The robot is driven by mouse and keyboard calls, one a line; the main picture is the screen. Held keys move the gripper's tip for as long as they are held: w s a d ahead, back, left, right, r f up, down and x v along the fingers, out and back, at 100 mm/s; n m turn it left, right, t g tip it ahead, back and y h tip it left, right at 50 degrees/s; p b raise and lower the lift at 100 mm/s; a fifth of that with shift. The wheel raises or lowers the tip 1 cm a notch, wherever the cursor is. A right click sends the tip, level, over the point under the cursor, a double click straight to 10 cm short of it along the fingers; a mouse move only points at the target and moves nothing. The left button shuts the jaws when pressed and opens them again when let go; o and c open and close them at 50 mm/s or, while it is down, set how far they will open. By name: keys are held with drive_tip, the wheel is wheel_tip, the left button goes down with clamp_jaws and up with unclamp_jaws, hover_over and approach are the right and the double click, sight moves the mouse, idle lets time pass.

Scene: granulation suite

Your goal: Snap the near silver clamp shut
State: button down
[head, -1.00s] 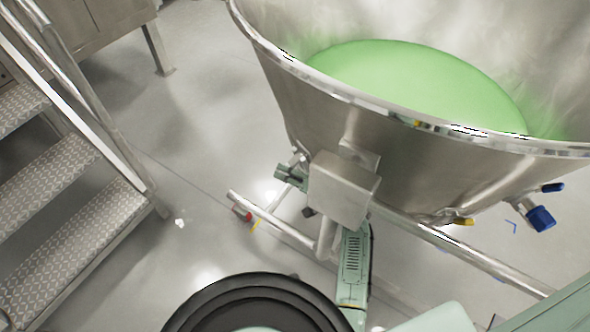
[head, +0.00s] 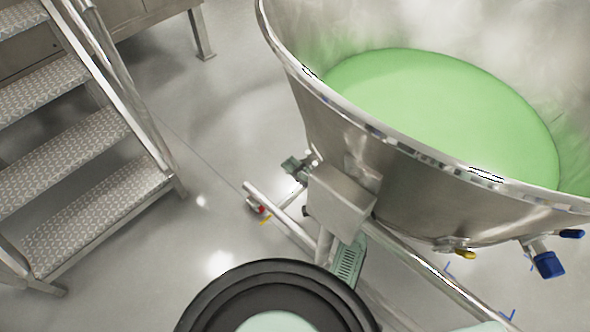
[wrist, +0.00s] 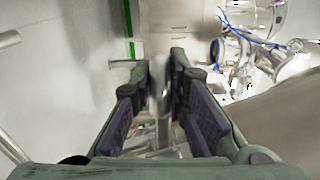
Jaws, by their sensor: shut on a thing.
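In the wrist view my gripper (wrist: 161,80) has its two padded fingers closed around a slim, shiny silver piece (wrist: 160,102). This looks like the lever of the near silver clamp, but it is blurred and its full shape is hidden between the fingers. I cannot tell how far the clamp is closed. In the head view a grey-green part of my gripper (head: 293,165) shows just left of a steel box on the big vessel. The fingertips and the clamp cannot be made out there.
The large steel vessel (head: 345,133) holds green material (head: 450,105). The steel box (head: 340,200) sticks out from its side. Blue-handled (head: 549,265) and yellow-handled (head: 466,254) fittings are below right. A metal tube frame (head: 285,222) runs underneath. Steps (head: 90,210) stand left, with clear floor between.

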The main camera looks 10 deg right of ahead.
drive_tip(key=shift+d+r+m+t+p, duration=0.15)
drive_tip(key=shift+r+m+t+p, duration=0.3)
drive_tip(key=shift+m, duration=0.6)
drive_tip(key=shift+d+r+m+t, duration=0.1)
drive_tip(key=shift+r+m+t, duration=0.15)
drive_tip(key=shift+r+m, duration=0.6)
drive_tip(key=shift+f, duration=0.25)
drive_tip(key=c, duration=1.6)
unclamp_jaws()
drive_tip(key=shift+o, duration=0.2)
